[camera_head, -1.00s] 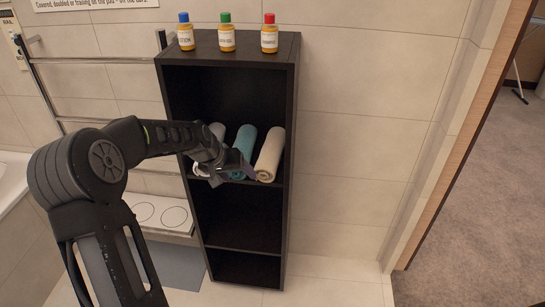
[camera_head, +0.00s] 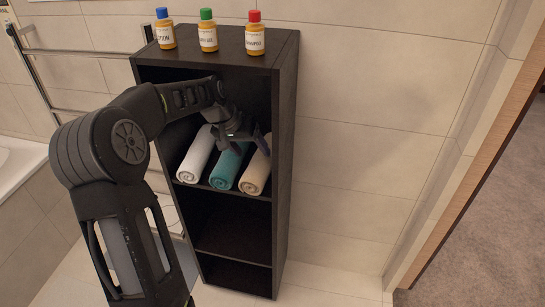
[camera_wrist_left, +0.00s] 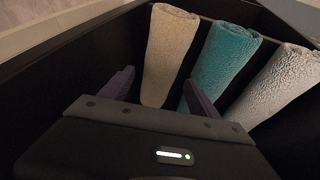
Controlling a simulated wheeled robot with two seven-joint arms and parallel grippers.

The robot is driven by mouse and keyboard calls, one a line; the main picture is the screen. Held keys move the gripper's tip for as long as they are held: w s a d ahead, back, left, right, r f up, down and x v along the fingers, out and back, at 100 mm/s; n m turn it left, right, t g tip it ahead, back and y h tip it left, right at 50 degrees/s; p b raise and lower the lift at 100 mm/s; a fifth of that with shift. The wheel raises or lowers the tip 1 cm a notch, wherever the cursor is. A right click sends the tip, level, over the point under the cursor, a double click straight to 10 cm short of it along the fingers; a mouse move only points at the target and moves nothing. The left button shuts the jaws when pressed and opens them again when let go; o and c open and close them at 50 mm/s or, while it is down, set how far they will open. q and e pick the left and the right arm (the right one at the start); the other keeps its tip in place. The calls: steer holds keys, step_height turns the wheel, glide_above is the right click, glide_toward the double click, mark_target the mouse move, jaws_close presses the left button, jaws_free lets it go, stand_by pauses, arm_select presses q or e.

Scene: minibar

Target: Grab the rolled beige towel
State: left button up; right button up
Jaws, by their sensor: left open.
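The rolled beige towel (camera_head: 257,173) lies on a shelf of the black unit, rightmost of three rolled towels. It also shows in the left wrist view (camera_wrist_left: 167,55), slanting between the two fingers. My left gripper (camera_head: 251,143) is open, above the rear part of the beige towel, and its fingers and wrist hide part of it. In the left wrist view the left gripper (camera_wrist_left: 155,88) has one finger on each side of the beige towel's near end. Whether a finger touches it cannot be told. My right gripper is in neither view.
The teal towel (camera_head: 228,168) lies close left of the beige one, with the white towel (camera_head: 196,155) beyond it. The black shelf unit (camera_head: 286,120) has a side wall right of the beige towel. Several small bottles, including a red-capped one (camera_head: 255,40), stand on top.

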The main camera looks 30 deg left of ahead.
mark_target(258, 159)
arm_select(q)
steer(key=shift+s+a+r, duration=0.1)
steer(key=shift+s, duration=0.1)
steer(key=shift+x, duration=1.4)
steer(key=p+x, duration=0.1)
steer(key=x, duration=0.4)
steer(key=shift+w, duration=0.2)
steer(key=shift+c, duration=0.3)
steer(key=c, duration=1.1)
steer(key=shift+r, duration=0.15)
steer(key=shift+c, duration=0.2)
